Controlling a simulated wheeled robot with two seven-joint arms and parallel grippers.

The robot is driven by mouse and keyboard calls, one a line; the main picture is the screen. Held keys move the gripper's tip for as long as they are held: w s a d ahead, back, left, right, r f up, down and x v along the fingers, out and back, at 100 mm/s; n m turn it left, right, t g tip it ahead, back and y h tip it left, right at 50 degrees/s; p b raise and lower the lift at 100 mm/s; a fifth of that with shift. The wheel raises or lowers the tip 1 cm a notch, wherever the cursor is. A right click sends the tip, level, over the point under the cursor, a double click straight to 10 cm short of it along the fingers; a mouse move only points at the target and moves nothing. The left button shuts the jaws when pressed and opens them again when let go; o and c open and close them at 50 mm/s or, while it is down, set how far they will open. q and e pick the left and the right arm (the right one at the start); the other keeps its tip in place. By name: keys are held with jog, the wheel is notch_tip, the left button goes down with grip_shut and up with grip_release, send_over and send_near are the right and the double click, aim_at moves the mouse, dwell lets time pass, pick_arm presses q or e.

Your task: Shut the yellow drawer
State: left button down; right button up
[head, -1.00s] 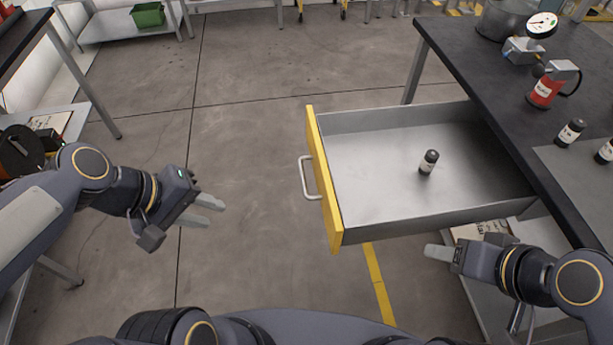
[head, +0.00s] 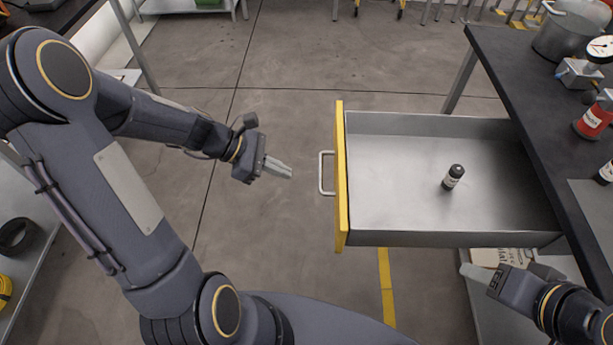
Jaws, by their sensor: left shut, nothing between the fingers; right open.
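The yellow drawer (head: 341,190) stands pulled out from under the dark workbench on the right. Its yellow front faces left and carries a pale bar handle (head: 322,173).
The dark workbench (head: 522,100) on the right carries a pot (head: 567,38), a gauge (head: 600,48) and a red container (head: 591,122). A shelf (head: 500,262) lies under the drawer. The floor left of the drawer is clear.

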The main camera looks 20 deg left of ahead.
pick_arm(q)
jog(key=w+d+f, duration=0.1)
jog(key=d+f, duration=0.1)
jog(key=d, duration=0.3)
jog(key=shift+w+d+f, duration=0.2)
jog(key=shift+w+d, duration=0.1)
pick_arm(e)
jog(key=shift+f, duration=0.3)
